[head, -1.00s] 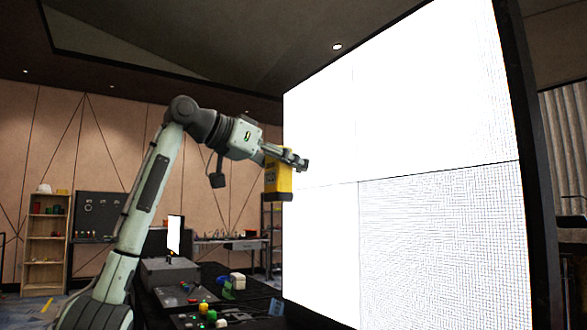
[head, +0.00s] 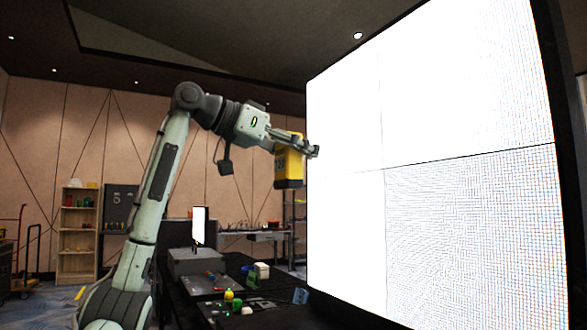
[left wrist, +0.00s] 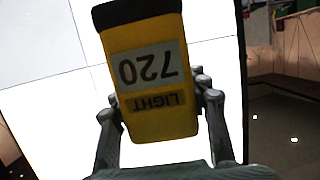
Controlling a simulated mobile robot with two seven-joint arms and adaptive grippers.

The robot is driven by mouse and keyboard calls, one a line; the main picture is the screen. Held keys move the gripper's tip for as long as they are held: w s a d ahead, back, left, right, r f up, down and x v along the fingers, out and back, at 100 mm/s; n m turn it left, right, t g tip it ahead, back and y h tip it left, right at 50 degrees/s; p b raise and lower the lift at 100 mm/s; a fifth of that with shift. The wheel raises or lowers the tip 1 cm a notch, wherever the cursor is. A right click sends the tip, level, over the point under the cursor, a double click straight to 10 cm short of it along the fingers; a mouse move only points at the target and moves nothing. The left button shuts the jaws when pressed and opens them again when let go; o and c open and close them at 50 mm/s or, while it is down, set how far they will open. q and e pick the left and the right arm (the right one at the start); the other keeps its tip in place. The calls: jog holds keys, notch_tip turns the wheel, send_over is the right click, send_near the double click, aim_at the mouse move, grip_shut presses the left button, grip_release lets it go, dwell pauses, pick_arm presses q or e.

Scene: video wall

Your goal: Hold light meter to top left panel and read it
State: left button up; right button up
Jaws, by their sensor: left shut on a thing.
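The light meter (head: 288,168) is a yellow box with a black end. My left gripper (head: 312,151) is shut on it and holds it up by the left edge of the lit video wall. In the left wrist view the meter (left wrist: 150,100) appears upside down between the fingers (left wrist: 160,92); its display reads 720 above a LIGHT label. The top left panel (head: 345,110) glows plain white, bounded by thin seams. Whether the meter touches the panel I cannot tell. My right gripper is not in view.
A dark bench (head: 185,295) below the arm carries a grey box (head: 195,262), a small lit screen (head: 199,225) and several small coloured items. A wooden shelf (head: 77,235) stands at the back left. The wall's dark frame (head: 560,120) is at right.

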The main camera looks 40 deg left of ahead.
aim_at(280, 161)
pick_arm(q)
jog(key=s+a, duration=0.1)
jog(key=s, duration=0.2)
jog(key=s+a, duration=0.1)
jog(key=s, duration=0.2)
jog(key=s+a, duration=0.2)
jog(key=s, duration=0.2)
jog(key=shift+a+b, duration=0.1)
jog(key=shift+b, duration=0.3)
dwell(0.8)
